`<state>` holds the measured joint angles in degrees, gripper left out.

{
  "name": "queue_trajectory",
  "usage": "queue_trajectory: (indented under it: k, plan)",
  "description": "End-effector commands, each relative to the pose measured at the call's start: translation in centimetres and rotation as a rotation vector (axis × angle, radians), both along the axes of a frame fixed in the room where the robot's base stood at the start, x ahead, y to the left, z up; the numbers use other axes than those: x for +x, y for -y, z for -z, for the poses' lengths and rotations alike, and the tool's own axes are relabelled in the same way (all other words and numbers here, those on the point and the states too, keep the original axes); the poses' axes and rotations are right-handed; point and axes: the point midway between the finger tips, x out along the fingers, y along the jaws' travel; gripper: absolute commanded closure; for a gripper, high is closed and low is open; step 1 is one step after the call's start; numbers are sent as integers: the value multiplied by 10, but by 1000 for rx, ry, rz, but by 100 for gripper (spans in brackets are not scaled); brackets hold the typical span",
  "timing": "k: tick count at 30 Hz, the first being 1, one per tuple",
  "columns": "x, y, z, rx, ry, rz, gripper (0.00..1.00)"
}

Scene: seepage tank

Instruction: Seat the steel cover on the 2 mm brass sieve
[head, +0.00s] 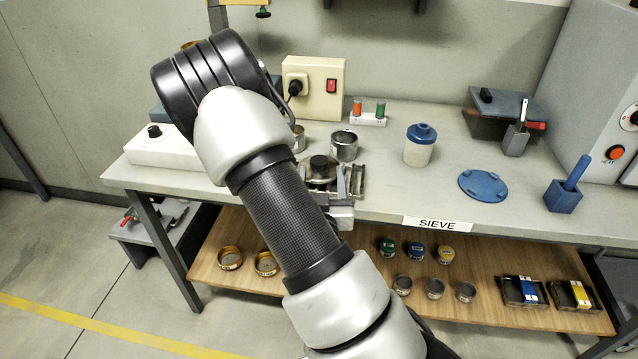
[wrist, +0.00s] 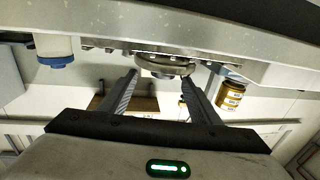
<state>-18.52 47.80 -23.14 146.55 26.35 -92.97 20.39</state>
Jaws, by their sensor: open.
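The steel cover (head: 318,181), a round metal disc with a dark knob, sits on the bench at its front edge, left of centre. In the wrist view the cover (wrist: 163,67) lies ahead, beyond and between my fingertips. My gripper (head: 340,188) is open around the knob's side of the cover; I cannot tell whether it touches. The wrist view shows both fingers apart with nothing clamped between them (wrist: 158,84). A brass sieve stack with pale labels (wrist: 230,96) stands to the right in the wrist view. I cannot read which sieve is 2 mm.
Steel cups (head: 344,146) stand just behind the cover. A blue-lidded jar (head: 420,147) and a blue disc (head: 483,186) are to the right, with clear bench around them. A power box (head: 313,88) stands behind. Two brass sieves (head: 230,259) lie on the lower shelf (head: 330,290).

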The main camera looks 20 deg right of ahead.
Motion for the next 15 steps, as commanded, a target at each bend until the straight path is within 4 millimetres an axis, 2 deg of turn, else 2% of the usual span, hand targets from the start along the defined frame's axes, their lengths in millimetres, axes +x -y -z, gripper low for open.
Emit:
queue_trajectory:
  k: [1, 4, 11, 15]
  plan:
    - [11, 5, 3, 2, 8, 1, 43]
    - [27, 13, -1, 0, 3, 0, 43]
    - [45, 21, -1, 0, 0, 1, 43]
    - [61, 24, -1, -1, 2, -1, 43]
